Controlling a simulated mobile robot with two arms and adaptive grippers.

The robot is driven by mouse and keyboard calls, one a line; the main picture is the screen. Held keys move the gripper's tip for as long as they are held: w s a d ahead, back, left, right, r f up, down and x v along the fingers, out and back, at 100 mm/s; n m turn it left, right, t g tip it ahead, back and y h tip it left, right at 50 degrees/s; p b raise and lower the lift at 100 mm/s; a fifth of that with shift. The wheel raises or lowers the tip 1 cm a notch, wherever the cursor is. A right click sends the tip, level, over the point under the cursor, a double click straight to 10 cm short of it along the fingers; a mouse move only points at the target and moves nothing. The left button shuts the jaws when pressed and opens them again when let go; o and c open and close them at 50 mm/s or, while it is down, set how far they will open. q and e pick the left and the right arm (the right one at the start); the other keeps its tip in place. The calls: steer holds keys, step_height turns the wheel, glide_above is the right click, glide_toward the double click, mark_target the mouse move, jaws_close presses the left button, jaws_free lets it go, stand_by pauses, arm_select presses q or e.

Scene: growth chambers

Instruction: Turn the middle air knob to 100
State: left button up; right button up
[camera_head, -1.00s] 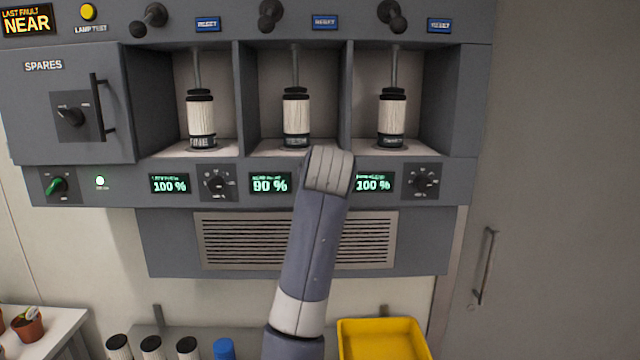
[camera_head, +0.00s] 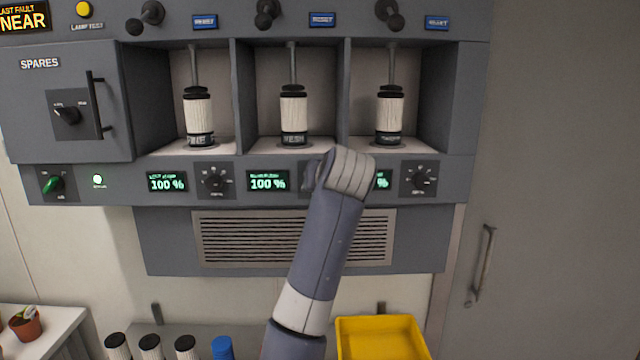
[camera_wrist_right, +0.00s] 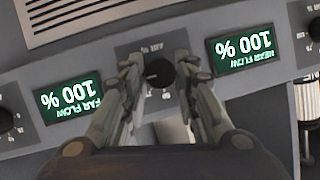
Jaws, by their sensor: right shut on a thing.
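The middle air knob (camera_wrist_right: 160,73) is a black dial with a white pointer, seen upside down in the right wrist view. My right gripper (camera_wrist_right: 159,70) is shut on it, one finger on each side. In the head view my right arm hides most of this knob. The middle display (camera_head: 267,181), left of the knob, reads 100 %. It also shows in the right wrist view (camera_wrist_right: 242,48). My left gripper is not in view.
The left knob (camera_head: 215,181) and right knob (camera_head: 419,180) sit on the same panel. The left display (camera_head: 167,182) reads 100 %. Filter cartridges stand in bays above. A vent grille (camera_head: 215,240) and a yellow bin (camera_head: 380,340) are below.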

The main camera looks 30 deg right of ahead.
steer(key=o, duration=1.1)
steer(key=shift+c, duration=0.2)
steer(key=v, duration=1.1)
steer(key=shift+s+a, duration=0.2)
steer(key=shift+s, duration=0.15)
steer(key=shift+r, duration=0.2)
